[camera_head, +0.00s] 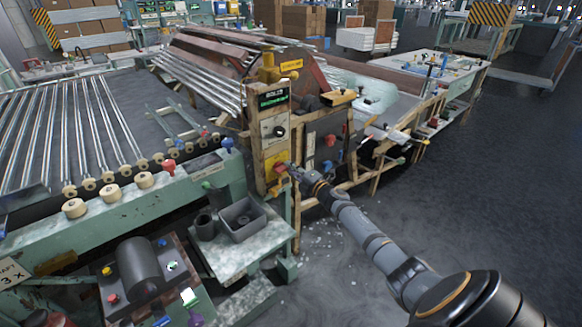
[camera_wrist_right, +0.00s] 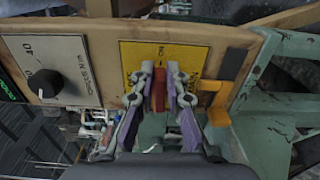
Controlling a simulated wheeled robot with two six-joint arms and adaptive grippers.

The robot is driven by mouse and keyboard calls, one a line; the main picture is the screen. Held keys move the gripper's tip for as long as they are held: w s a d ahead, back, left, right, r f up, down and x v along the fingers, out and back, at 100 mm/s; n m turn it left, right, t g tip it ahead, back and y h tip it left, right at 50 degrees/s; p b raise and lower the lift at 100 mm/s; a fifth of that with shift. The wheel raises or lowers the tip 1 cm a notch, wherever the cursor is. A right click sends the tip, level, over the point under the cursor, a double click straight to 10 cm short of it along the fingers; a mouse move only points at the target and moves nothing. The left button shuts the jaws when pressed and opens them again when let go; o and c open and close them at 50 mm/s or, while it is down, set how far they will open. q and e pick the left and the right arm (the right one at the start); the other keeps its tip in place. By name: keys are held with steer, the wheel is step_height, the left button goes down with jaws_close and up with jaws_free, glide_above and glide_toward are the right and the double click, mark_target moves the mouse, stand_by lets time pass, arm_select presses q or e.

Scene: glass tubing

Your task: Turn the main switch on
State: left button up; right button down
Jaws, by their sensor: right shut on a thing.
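The main switch is a red handle (camera_wrist_right: 158,92) on a yellow plate (camera_wrist_right: 133,55), on the upright wooden control post (camera_head: 257,140). In the head view the red of the switch (camera_head: 281,168) shows just left of my right gripper (camera_head: 289,169). In the right wrist view my right gripper (camera_wrist_right: 159,88) has one finger on each side of the red handle and is shut on it. Its fingers hide part of the plate and its lettering. My left gripper is in neither view.
A black knob (camera_wrist_right: 45,83) on a white dial plate sits beside the yellow plate on the same post. A green display (camera_head: 273,98) is higher up. A grey bin (camera_head: 243,217) stands left of the post's foot. Open floor (camera_head: 440,190) lies to the right.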

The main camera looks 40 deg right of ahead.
steer(key=shift+f+m, duration=0.1)
steer(key=shift+m, duration=0.3)
steer(key=c, duration=1.4)
jaws_free()
steer(key=shift+o, duration=0.2)
steer(key=shift+s, duration=0.1)
steer(key=s+d, duration=0.1)
steer(key=s, duration=1)
steer(key=shift+s, duration=0.4)
